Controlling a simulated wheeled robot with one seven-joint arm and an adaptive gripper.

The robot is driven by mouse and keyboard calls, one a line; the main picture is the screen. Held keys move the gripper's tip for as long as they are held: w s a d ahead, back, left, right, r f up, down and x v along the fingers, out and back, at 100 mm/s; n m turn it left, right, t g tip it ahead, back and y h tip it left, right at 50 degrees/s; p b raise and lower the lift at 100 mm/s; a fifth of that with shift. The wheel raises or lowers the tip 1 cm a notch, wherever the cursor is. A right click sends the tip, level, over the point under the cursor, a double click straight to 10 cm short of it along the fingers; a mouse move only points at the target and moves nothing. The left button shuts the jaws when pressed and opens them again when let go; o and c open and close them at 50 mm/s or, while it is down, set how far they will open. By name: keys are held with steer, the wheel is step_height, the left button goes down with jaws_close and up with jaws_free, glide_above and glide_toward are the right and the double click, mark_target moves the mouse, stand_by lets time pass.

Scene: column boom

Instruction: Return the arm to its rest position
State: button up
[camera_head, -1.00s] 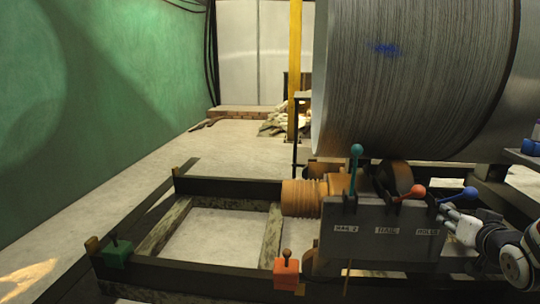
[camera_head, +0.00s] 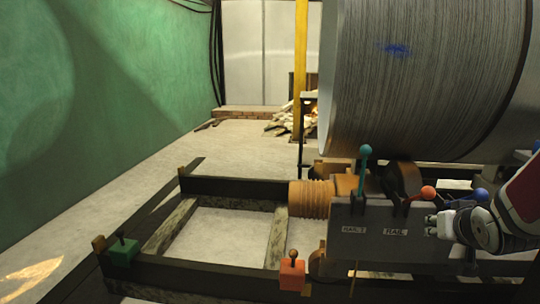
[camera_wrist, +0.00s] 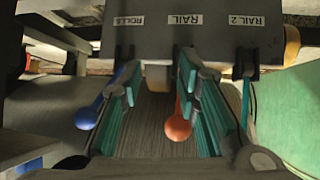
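My gripper (camera_head: 432,222) is at the lower right of the head view, in front of the lever box (camera_head: 345,240). In the wrist view its two teal-padded fingers (camera_wrist: 160,110) stand apart, so it is open. The red-orange lever knob (camera_head: 428,192) shows between the fingers in the wrist view (camera_wrist: 178,127), nearer the right one; whether they touch is unclear. The blue lever knob (camera_head: 481,195) is left of the left finger in the wrist view (camera_wrist: 86,118). The teal lever (camera_head: 364,165) stands upright. My forearm covers the box's right end.
A large grey cable drum (camera_head: 425,90) looms above the box. A dark frame (camera_head: 215,272) with a green box (camera_head: 122,250) and an orange box (camera_head: 292,274) extends left. A yellow post (camera_head: 300,60) stands behind. Open floor (camera_head: 150,160) lies along the green wall (camera_head: 100,80).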

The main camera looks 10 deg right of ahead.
steer(key=s+a+r+n+g+y, duration=0.25)
steer(key=s+a+g, duration=0.25)
steer(key=s+a, duration=0.9)
steer(key=s+a+r+n+g+y, duration=0.2)
steer(key=s+a+g+y, duration=0.15)
steer(key=s+a, duration=1.05)
step_height(320, 180, up, 39)
steer(key=s+d+t+h+p, duration=0.1)
steer(key=d+t+p, duration=0.1)
steer(key=p, duration=3.5)
steer(key=shift+s+d+f+t+p, duration=0.15)
steer(key=shift+s+d+t+p, duration=0.25)
steer(key=shift+t, duration=0.15)
steer(key=shift+w, duration=0.1)
